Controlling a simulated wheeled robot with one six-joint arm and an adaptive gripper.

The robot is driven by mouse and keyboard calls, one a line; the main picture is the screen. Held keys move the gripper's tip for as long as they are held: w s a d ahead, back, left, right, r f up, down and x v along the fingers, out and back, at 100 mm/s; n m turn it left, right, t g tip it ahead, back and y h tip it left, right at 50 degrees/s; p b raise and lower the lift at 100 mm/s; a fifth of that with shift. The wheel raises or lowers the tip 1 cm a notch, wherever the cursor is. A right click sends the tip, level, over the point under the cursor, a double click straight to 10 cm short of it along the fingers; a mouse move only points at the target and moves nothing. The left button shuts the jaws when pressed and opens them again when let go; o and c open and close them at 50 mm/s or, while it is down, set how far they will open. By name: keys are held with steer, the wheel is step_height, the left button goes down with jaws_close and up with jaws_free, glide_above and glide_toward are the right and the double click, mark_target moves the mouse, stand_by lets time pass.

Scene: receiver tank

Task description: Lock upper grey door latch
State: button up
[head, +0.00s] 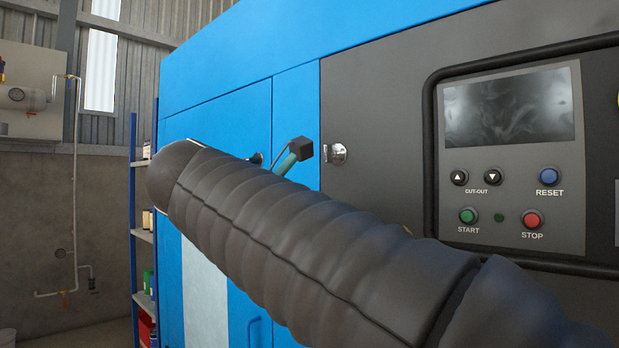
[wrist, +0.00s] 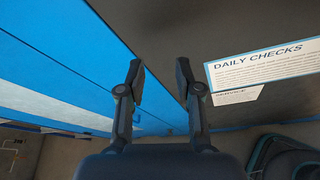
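The upper grey door latch (head: 338,154) is a small, shiny round metal fitting at the left edge of the dark grey door (head: 390,110), in the head view. Which way it is turned is too small to tell. My gripper (wrist: 160,82) is open and empty in the wrist view, its two dark fingers apart. In the head view my arm hides most of it; a dark block, apparently a fingertip, shows just left of the latch. I cannot tell whether it touches the latch. I cannot make out the latch in the wrist view.
A control panel (head: 510,200) with a screen and buttons is right of the latch. Blue cabinet panels (head: 215,125) lie to the left, with a shelf (head: 142,240) beyond. A DAILY CHECKS label (wrist: 265,66) shows on the grey surface. My black-sleeved arm crosses the head view.

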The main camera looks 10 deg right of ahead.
steer(key=a+r+n+h, duration=0.2)
steer(key=a+r, duration=0.3)
steer(key=r, duration=0.2)
steer(key=n+h, duration=0.1)
steer(key=h, duration=0.1)
glide_toward(325, 152)
steer(key=b+x, duration=0.2)
steer(key=x, duration=0.7)
steer(key=shift+w+d, duration=0.2)
steer(key=shift+d, duration=0.05)
jaws_close()
